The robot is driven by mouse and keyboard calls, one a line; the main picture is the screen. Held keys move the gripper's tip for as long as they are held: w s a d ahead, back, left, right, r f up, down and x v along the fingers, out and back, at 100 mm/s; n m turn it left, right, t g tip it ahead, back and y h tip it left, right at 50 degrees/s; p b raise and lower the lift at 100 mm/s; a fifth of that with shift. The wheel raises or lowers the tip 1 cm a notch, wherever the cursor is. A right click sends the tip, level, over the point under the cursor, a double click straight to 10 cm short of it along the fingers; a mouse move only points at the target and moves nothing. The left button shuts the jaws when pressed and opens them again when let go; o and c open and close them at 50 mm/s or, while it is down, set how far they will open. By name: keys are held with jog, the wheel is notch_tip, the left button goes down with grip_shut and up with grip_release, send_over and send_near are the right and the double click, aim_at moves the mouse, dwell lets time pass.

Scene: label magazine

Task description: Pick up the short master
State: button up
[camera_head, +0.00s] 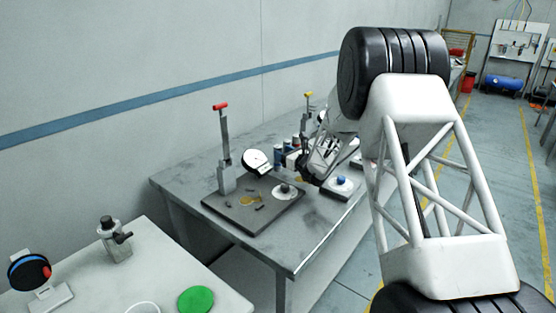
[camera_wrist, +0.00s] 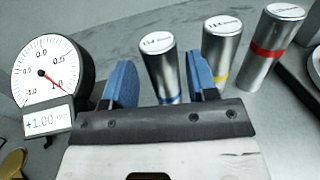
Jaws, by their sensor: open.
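Three upright metal cylinders, which look like the masters, stand in a row in the wrist view. One has a blue band (camera_wrist: 160,62), one a yellow band (camera_wrist: 217,48) and one a red band (camera_wrist: 268,45). Their top labels are too small to read surely, so I cannot tell by label which is the short one. My gripper (camera_wrist: 160,75) is open, its blue fingers on either side of the blue-banded cylinder, with gaps showing. In the head view my gripper (camera_head: 285,156) is small beside the cylinders, which are partly hidden there.
A dial gauge (camera_wrist: 48,72) with a +1.00 display stands close left of my fingers. In the head view, a dark plate (camera_head: 232,215) bears a red-handled stand (camera_head: 223,150). A blue-knobbed block (camera_head: 341,185) sits right. The grey table's (camera_head: 300,240) front is clear.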

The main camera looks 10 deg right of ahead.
jog(key=shift+w+a, duration=0.15)
jog(key=shift+x, duration=2.5)
grip_shut()
jog(key=shift+r, duration=0.15)
jog(key=shift+r, duration=4.85)
